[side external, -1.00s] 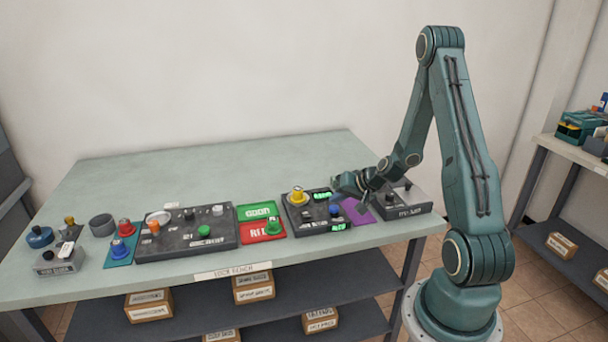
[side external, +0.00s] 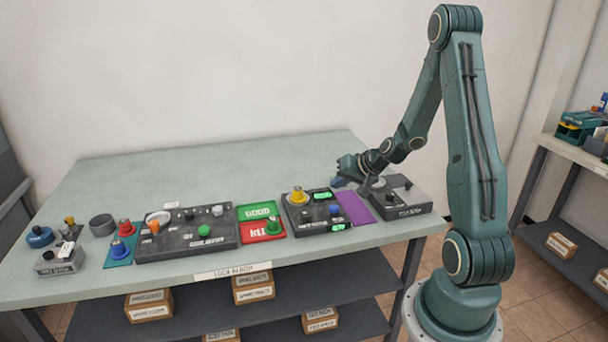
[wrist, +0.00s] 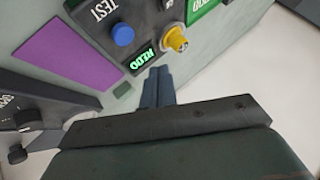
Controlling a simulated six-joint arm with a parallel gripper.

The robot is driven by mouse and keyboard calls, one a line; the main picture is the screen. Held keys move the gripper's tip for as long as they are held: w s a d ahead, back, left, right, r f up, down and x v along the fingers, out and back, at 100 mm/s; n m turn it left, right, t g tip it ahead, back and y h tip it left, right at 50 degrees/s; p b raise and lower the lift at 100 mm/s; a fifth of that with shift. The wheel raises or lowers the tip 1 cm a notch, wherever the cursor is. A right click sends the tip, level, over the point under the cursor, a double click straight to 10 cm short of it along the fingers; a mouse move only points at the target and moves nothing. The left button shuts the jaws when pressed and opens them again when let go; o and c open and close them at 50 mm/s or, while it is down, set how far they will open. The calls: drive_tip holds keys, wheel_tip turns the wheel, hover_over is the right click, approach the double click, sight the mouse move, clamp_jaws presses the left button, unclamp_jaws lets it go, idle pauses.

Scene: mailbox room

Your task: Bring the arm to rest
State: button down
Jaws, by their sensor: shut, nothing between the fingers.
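My gripper (side external: 342,172) is above the right end of the bench (side external: 240,155), over the gap behind the purple mat (side external: 355,208) and beside the dark box at the right end (side external: 404,205). In the wrist view its fingers (wrist: 157,85) are together with nothing between them. My arm is raised, its upper link standing upright and its forearm reaching down and left to the bench. The test box (wrist: 135,50), with a blue knob (wrist: 122,34) and a yellow knob (wrist: 174,41), lies just beyond the fingertips in the wrist view.
A green and red mat pair (side external: 262,234) and a larger dark panel (side external: 188,240) with several knobs lie further left. Small parts and boxes sit at the far left. The rear of the bench is clear. A shelf (side external: 580,150) stands at right.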

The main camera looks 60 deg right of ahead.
idle(0.6)
drive_tip(key=s+a+r+n+g+y, duration=0.1)
drive_tip(key=a+r+n, duration=0.3)
drive_tip(key=a+r, duration=0.4)
drive_tip(key=s+a+r+n+g+y, duration=0.1)
drive_tip(key=a+r+n, duration=0.3)
drive_tip(key=a, duration=0.6)
drive_tip(key=s+a+r+n, duration=0.1)
drive_tip(key=s+a+r, duration=0.3)
drive_tip(key=s, duration=0.3)
drive_tip(key=s+a+r+n+g, duration=0.1)
drive_tip(key=s+a+r, duration=0.3)
drive_tip(key=s, duration=0.4)
drive_tip(key=shift+a+r+n+h, duration=0.15)
drive_tip(key=shift+a+n+h, duration=0.2)
drive_tip(key=shift+a, duration=0.55)
